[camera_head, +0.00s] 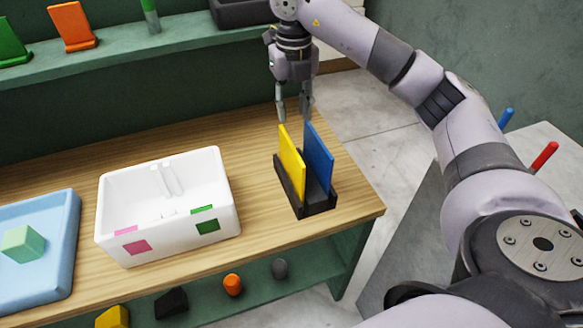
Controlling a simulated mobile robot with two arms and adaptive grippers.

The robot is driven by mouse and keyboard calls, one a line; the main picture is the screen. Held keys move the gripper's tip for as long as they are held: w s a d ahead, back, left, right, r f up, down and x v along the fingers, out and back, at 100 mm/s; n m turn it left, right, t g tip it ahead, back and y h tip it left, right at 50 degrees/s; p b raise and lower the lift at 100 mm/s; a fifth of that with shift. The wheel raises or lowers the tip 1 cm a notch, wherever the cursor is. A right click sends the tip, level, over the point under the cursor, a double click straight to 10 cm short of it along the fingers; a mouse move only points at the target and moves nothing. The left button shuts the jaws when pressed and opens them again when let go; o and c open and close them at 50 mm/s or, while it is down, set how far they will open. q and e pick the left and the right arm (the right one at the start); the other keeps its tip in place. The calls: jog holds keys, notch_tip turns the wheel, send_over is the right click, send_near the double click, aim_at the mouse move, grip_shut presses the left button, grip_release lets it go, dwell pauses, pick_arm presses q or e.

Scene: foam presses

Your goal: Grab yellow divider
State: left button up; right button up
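The yellow divider (291,163) stands upright in the left slot of a black holder (319,203) near the table's right end. A blue divider (319,158) stands beside it in the same holder. My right gripper (294,117) points down just behind and above the two dividers. Its fingers are apart with a gap between them, and nothing is held. It seems not to touch the yellow divider. My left gripper is out of view.
A white bin (166,244) with pink and green patches stands left of the holder. A blue tray (60,268) with a green cube (22,243) is at the far left. The wooden table (262,228) is bare between bin and holder. A shelf (176,48) runs behind.

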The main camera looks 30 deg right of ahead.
aim_at(292, 145)
notch_tip(292, 145, down, 11)
jog(key=p, duration=0.3)
jog(key=shift+a, duration=0.1)
jog(key=shift+w+f+p, duration=0.1)
jog(key=shift+f+p, duration=0.25)
jog(key=shift+f, duration=0.05)
notch_tip(292, 145, down, 4)
jog(key=shift+r+p, duration=0.2)
jog(key=shift+p, duration=0.7)
jog(key=shift+w+f, duration=0.1)
jog(key=shift+f, duration=0.4)
grip_shut()
